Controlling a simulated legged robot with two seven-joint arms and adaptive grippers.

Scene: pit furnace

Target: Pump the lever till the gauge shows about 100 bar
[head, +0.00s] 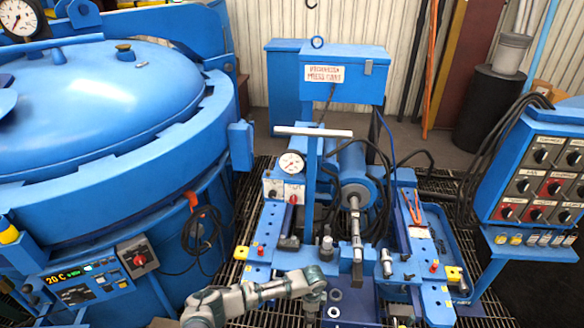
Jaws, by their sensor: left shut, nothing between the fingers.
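The gauge (291,163) is a round white dial on the press frame, left of a blue upright; its needle is too small to read. A pale horizontal bar (313,131) tops this upright and looks like the lever's handle. My left gripper (316,282) is at the bottom middle, at the front of the blue press bench (265,240). It is shut and empty, well below the pale bar and apart from it. My right gripper is not in view.
A large blue furnace vessel (100,90) fills the left side. A blue control cabinet (545,160) with dials stands at the right. A press cylinder (352,170) lies right of the upright. Black cables hang behind it. Dark floor grating shows between the machines.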

